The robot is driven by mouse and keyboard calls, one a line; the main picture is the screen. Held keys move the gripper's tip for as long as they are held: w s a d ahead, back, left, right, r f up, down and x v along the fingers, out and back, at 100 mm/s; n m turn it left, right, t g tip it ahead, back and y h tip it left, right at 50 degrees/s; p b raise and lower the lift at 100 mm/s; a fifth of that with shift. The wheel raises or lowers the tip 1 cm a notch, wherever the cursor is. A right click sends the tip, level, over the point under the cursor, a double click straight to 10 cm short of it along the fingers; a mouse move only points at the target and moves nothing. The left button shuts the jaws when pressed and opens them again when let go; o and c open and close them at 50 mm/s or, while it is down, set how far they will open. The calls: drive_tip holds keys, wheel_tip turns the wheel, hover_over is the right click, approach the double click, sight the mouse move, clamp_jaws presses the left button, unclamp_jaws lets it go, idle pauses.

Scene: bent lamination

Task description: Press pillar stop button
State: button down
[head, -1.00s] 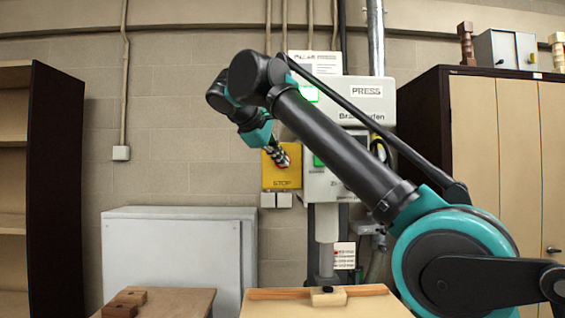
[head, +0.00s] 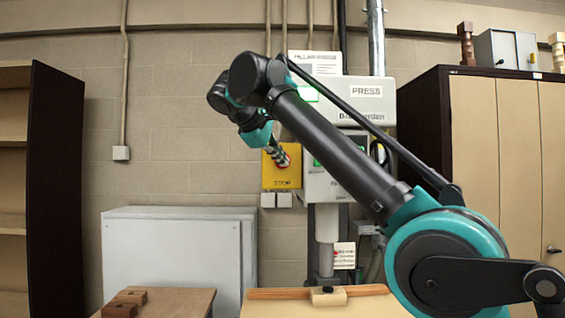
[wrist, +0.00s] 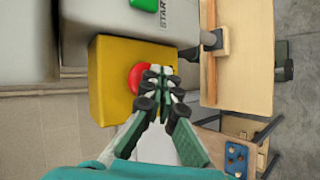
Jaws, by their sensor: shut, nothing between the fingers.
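The yellow stop box (head: 281,176) hangs on the pillar press, with STOP lettered on its lower face. Its round red button (wrist: 135,77) shows in the wrist view, partly hidden behind my fingertips. My gripper (wrist: 158,72) is shut and empty, its tips in front of the red button and overlapping its right side. I cannot tell if they touch it. In the head view my gripper (head: 283,160) covers most of the button, with a little red showing at its edge.
A green START button (wrist: 145,4) sits on the grey press housing (head: 345,103) beside the stop box. A wooden table (head: 370,303) stands below the press. A grey cabinet (head: 170,262) stands at the left, and a tall cupboard (head: 500,150) at the right.

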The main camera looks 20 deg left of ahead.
drive_tip(key=shift+w+a, duration=0.15)
drive_tip(key=shift+w, duration=0.35)
idle(0.7)
idle(0.3)
drive_tip(key=shift+s+d, duration=0.3)
drive_tip(key=shift+s, duration=0.6)
drive_tip(key=s, duration=0.1)
drive_tip(key=s+d, duration=0.1)
drive_tip(key=s, duration=0.2)
drive_tip(key=shift+s+d, duration=0.25)
drive_tip(key=shift+s, duration=0.15)
